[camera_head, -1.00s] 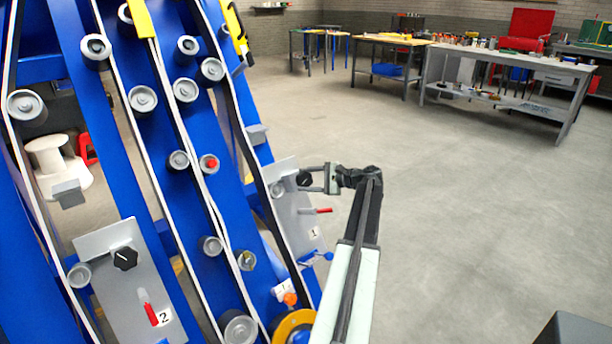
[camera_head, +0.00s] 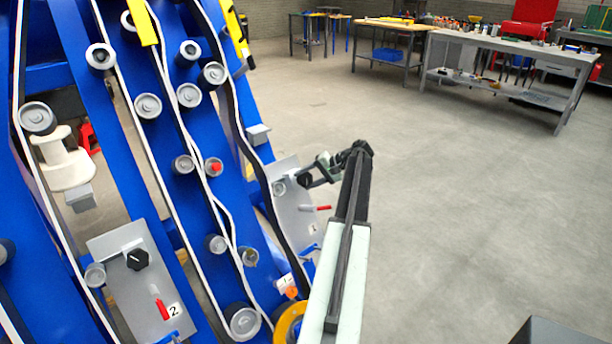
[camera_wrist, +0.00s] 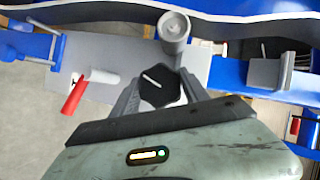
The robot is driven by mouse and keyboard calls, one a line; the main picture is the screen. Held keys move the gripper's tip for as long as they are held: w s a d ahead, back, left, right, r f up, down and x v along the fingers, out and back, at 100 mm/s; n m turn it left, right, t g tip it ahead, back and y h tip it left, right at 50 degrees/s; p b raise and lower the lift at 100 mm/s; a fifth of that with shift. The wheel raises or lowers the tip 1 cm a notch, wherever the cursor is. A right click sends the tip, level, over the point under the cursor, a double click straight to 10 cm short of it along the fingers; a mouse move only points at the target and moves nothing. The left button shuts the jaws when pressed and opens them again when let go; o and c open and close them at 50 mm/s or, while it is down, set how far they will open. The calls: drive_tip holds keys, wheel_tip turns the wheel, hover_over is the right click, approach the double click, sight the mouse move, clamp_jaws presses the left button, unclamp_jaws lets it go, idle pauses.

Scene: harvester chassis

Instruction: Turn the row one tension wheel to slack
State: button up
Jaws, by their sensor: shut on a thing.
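The row one tension wheel is a black faceted knob (camera_wrist: 160,90) with a white line on its face, slanting toward the upper left in the wrist view. It sits on a grey plate (camera_head: 291,210) labelled 1 at the chassis's right side. My gripper (camera_wrist: 161,86) has a finger on each side of the knob and is shut on it. In the head view my gripper (camera_head: 310,180) reaches the knob from the right, partly hiding it. A grey roller (camera_wrist: 173,28) stands beside the knob. A red lever (camera_wrist: 76,95) is on the same plate.
A second plate (camera_head: 125,290) labelled 2 carries a similar black knob (camera_head: 137,259) and red lever (camera_head: 162,306). Blue chassis beams (camera_head: 155,165) with rollers and belts fill the left. Open floor (camera_head: 460,200) lies right, with workbenches (camera_head: 500,60) behind.

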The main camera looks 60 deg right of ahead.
drive_tip(key=shift+a+n+g+p, duration=0.1)
drive_tip(key=shift+n+g+p, duration=0.2)
drive_tip(key=shift+n+g, duration=0.15)
drive_tip(key=o, duration=1.4)
drive_tip(key=p+v, duration=0.5)
drive_tip(key=v, duration=0.2)
drive_tip(key=shift+s+r, duration=0.2)
drive_tip(key=shift+s, duration=0.15)
